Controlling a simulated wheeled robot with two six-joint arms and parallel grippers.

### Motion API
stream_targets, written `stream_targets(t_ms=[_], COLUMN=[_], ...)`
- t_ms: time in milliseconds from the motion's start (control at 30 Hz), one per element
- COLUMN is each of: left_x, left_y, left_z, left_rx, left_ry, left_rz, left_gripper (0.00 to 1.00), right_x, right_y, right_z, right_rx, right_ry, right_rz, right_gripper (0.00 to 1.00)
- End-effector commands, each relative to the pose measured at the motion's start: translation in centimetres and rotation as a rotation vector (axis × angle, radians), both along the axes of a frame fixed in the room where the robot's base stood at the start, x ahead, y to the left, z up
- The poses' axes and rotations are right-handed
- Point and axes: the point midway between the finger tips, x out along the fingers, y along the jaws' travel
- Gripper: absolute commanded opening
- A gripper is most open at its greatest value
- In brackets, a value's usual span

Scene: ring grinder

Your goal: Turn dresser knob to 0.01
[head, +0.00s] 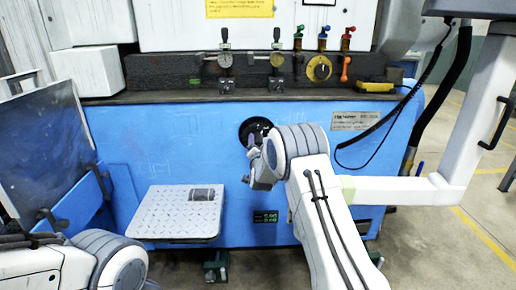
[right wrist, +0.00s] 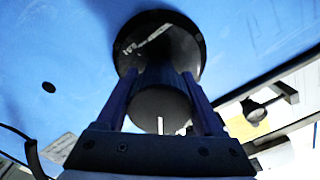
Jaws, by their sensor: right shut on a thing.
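The dresser knob shows in the right wrist view as a dark round cylinder (right wrist: 160,108) in front of a wider black disc (right wrist: 172,45) on the blue panel. A short white mark shows on its near face. In the head view the black disc (head: 247,128) is partly hidden by my right gripper (head: 257,148). In the right wrist view my right gripper (right wrist: 160,82) has one finger on each side of the knob and is shut on it. A small readout with green digits (head: 265,216) is below the knob; its digits are too small to read surely. My left gripper is not in view.
A metal tread plate (head: 165,222) with a small dark object (head: 206,193) juts out left of the readout. Gauges, a yellow dial (head: 319,69) and coloured levers line the ledge above. A white machine arm (head: 390,190) and black cables are at the right.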

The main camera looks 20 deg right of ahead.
Motion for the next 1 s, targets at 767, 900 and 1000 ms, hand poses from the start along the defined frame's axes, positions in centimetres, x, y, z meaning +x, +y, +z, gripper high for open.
stream_targets(t_ms=[767,900,1000], left_x=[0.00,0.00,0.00], left_y=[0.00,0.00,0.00], left_z=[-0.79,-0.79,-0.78], left_rx=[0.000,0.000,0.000], left_ry=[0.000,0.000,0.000], left_rz=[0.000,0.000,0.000], left_gripper=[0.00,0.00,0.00], right_x=[-0.05,-0.04,-0.02], right_y=[-0.01,0.01,0.04], right_z=[-0.18,-0.13,-0.09], right_rx=[0.100,0.100,0.100], right_ry=[-0.024,-0.026,-0.026], right_rz=[0.000,0.000,0.001], right_gripper=[0.73,0.99,0.99])
